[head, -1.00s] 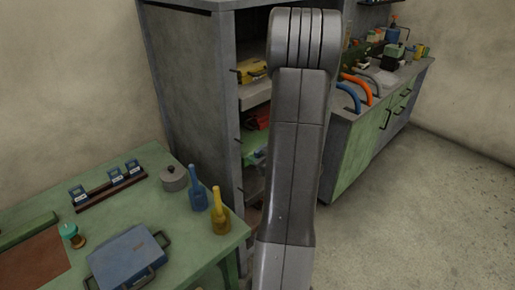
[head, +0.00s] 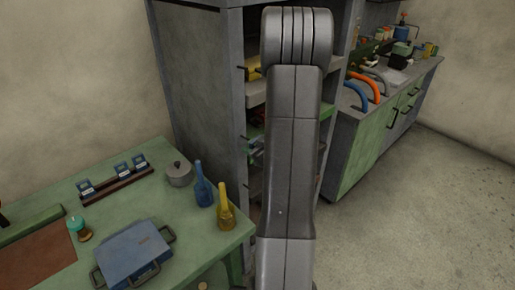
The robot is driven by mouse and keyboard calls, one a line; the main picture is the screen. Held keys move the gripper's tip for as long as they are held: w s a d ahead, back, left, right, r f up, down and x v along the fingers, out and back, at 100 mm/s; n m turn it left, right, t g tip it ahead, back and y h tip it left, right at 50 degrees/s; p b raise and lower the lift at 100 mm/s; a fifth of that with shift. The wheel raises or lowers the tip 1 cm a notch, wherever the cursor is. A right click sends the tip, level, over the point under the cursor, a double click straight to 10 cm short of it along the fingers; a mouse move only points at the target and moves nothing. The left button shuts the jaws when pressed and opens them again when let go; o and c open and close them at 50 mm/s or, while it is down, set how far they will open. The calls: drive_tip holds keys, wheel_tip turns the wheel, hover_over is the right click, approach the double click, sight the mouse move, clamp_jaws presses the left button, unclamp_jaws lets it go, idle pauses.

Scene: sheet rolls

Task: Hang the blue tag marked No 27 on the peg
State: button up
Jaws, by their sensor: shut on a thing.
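My gripper is not in this view; only my grey arm shows, rising through the middle. I cannot make out a blue tag marked No 27 or a peg for it. A dark rack (head: 116,186) on the green table holds several small blue-and-white pieces (head: 122,168), whose markings are too small to read. My arm hides part of the open shelves behind it.
The green table (head: 150,210) also bears a blue case (head: 132,254), a grey pot (head: 179,174), a blue bottle (head: 203,188) and a yellow bottle (head: 225,210). A grey cabinet (head: 195,80) stands behind. A green bench (head: 370,150) is at right, with clear floor (head: 430,220) before it.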

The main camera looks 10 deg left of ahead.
sight(243, 139)
drive_tip(key=shift+w+a, duration=0.8)
drive_tip(key=shift+a, duration=0.2)
drive_tip(key=shift+w+a+r, duration=0.15)
drive_tip(key=shift+w+a, duration=0.05)
drive_tip(key=shift+a, duration=0.1)
drive_tip(key=shift+a+b, duration=0.1)
drive_tip(key=shift+b, duration=0.2)
drive_tip(key=shift+w, duration=0.1)
drive_tip(key=o, duration=1.1)
drive_tip(key=shift+w+d, duration=0.25)
drive_tip(key=shift+d, duration=0.1)
drive_tip(key=shift+c, duration=0.2)
drive_tip(key=shift+s+f+b, duration=0.1)
drive_tip(key=shift+f+b, duration=0.1)
drive_tip(key=shift+b, duration=0.1)
